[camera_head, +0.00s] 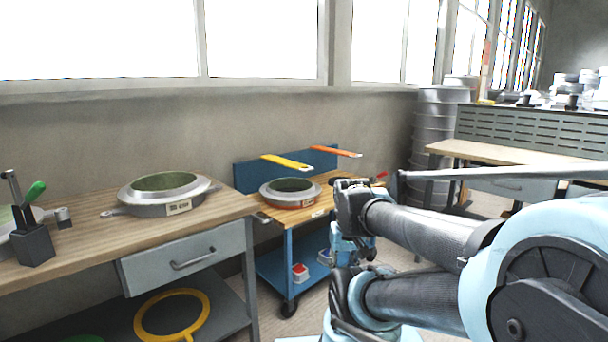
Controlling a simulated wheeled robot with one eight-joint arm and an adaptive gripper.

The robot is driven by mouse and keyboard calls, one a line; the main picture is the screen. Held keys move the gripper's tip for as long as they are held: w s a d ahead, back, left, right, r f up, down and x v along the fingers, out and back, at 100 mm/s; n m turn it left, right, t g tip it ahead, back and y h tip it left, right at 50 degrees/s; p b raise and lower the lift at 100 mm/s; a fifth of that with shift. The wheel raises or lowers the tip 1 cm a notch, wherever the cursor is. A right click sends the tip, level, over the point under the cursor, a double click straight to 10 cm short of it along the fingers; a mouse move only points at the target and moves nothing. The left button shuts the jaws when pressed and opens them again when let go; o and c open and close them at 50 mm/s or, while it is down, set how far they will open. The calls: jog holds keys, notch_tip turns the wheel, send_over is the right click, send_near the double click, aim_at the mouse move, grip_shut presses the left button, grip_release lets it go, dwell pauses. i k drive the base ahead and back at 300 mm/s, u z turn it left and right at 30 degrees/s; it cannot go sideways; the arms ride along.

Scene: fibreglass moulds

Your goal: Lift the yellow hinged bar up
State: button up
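The yellow bar (287,162) juts out from the top of the blue back panel (258,177) of a small cart. It slopes slightly down toward its near right end, above a round grey mould (290,192). An orange bar (336,151) sticks out from the same panel to its right. My arm reaches in from the right, and its end with my gripper (345,187) is right of the cart, apart from the yellow bar. My gripper's fingers are small and partly hidden by my own arm, so their opening does not show clearly.
A wooden workbench (85,226) on the left carries a larger round mould (166,193) and a tool holder (32,244). A yellow ring (172,316) lies on its lower shelf. Another bench (482,151) and a grey drum stack (433,140) stand at the back right.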

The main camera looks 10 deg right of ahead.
aim_at(296, 166)
jog(key=i, duration=1)
